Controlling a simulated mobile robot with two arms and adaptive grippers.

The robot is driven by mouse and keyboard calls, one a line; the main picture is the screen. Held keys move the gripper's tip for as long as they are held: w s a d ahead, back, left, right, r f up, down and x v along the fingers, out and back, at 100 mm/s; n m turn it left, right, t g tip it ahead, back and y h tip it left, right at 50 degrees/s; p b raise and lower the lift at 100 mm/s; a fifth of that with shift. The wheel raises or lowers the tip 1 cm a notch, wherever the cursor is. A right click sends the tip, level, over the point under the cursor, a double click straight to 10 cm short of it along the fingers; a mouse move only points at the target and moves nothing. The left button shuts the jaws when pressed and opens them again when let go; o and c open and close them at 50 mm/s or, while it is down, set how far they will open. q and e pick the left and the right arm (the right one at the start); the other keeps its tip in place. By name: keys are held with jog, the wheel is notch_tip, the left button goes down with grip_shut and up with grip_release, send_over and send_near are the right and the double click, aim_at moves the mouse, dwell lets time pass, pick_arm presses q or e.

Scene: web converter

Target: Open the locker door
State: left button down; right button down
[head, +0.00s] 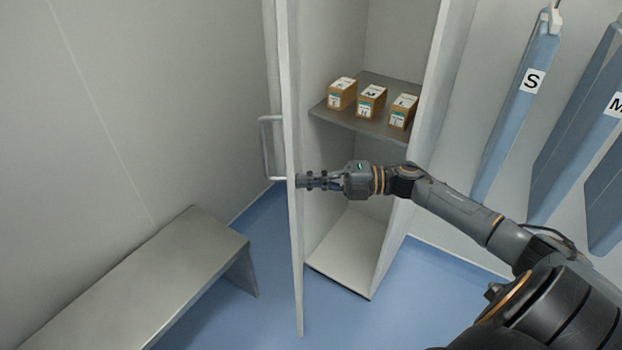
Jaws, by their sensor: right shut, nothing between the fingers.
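The locker (435,75) stands in the middle of the head view. Its white door (296,255) is swung wide open and shows nearly edge-on at the locker's left side. The door's handle (264,150) is on the door's far, left face. My right gripper (303,180) is shut and empty, on the inner side of the door, with its fingertips at or very near the door's edge. I cannot tell whether they touch it. My left gripper is not in view.
Inside the locker, several small boxes (372,102) stand on a grey shelf (350,122). A metal bench (150,275) stands at the lower left. Blue garments (520,100) with size labels hang at the right. Blue floor (262,310) is free between bench and door.

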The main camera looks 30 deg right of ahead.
jog(key=w+a+m+t+h+p, duration=0.5)
jog(key=w+a+m+t+h, duration=0.2)
jog(key=w+a, duration=0.9)
jog(key=shift+w+h, duration=0.7)
jog(key=shift+h, duration=0.4)
jog(key=shift+d, duration=0.15)
